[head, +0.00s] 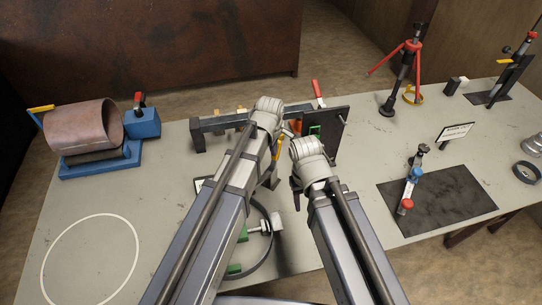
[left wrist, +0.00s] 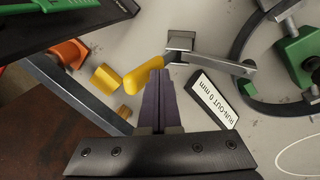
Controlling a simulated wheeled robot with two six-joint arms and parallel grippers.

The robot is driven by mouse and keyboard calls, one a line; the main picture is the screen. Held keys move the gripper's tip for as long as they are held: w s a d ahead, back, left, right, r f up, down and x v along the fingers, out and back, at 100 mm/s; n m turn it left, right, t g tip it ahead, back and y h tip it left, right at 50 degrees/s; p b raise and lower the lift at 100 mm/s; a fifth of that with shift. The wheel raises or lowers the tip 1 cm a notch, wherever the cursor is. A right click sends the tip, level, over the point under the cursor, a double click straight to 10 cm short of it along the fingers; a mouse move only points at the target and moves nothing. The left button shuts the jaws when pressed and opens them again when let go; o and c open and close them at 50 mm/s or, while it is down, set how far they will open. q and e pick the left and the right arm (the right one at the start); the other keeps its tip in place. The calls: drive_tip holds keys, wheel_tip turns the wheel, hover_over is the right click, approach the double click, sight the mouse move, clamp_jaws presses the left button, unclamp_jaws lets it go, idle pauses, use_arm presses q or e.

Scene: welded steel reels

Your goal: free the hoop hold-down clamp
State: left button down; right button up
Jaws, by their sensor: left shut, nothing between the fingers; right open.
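The hold-down clamp (left wrist: 180,43) is a grey metal bracket with an arm reaching right toward the hoop, and a yellow handle (left wrist: 145,77). The dark hoop (left wrist: 244,45) carries a green block (left wrist: 300,50). In the head view the hoop (head: 268,255) is partly hidden behind my arms. My left gripper (left wrist: 161,78) is shut and empty, its fingertips close by the yellow handle; I cannot tell whether they touch. In the head view my left arm largely hides this gripper and the clamp. My right gripper (head: 295,192) is open, right of the hoop, with nothing in it.
A "RUN-OUT 0 mm" sign (left wrist: 213,98) stands beside the clamp. A dark upright plate (head: 328,138) and a grey beam (head: 215,123) are behind. A pink cylinder (head: 85,127) sits on a blue stand at left. A black mat (head: 455,195) lies at right.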

sight(280, 143)
use_arm(q)
drive_tip(key=shift+w+d, duration=0.1)
drive_tip(key=shift+w, duration=0.25)
drive_tip(key=shift+w+d+f+g+y, duration=0.15)
drive_tip(key=shift+w+d+g+y, duration=0.2)
drive_tip(key=shift+w+g, duration=0.45)
drive_tip(key=shift+w+d+f+g+y, duration=0.25)
drive_tip(key=shift+w+d+g, duration=0.15)
drive_tip(key=shift+w, duration=0.25)
drive_tip(key=shift+w+d+f+b, duration=0.35)
drive_tip(key=shift+w+b, duration=0.1)
drive_tip(key=shift+w, duration=0.15)
drive_tip(key=shift+w+d+f+b, duration=0.3)
drive_tip(key=shift+w+f+b, duration=0.1)
drive_tip(key=shift+w, duration=0.2)
drive_tip(key=shift+w+d, duration=0.1)
